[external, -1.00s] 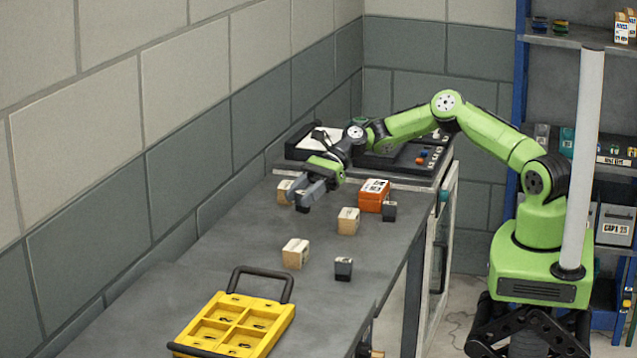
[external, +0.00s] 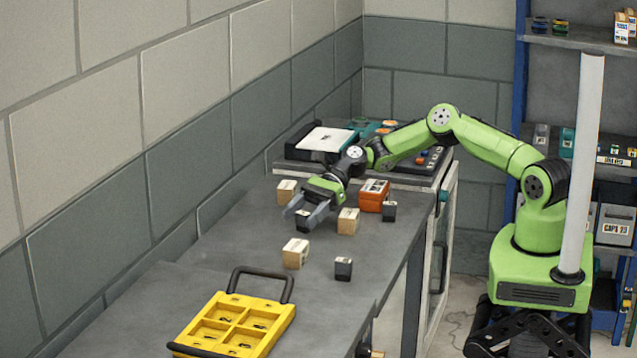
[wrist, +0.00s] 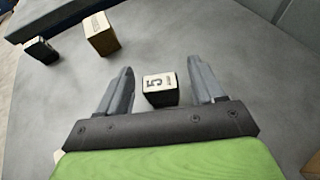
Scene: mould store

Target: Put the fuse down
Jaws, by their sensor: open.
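A small dark block with a pale top label reading "5" (wrist: 160,90), apparently the fuse, stands upright on the grey bench in the wrist view. It also shows in the external view (external: 303,223), partly hidden by my fingers. My gripper (external: 304,212) is open just above the bench. In the wrist view its two fingers (wrist: 162,70) stand either side of the block, with a visible gap on each side.
Tan blocks stand close by, one behind my gripper (external: 286,191), one to its right (external: 348,222) and one in front (external: 295,254). Dark blocks (external: 343,269) (external: 389,211) and an orange box (external: 374,195) stand rightward. A yellow tray (external: 285,322) lies at the near end.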

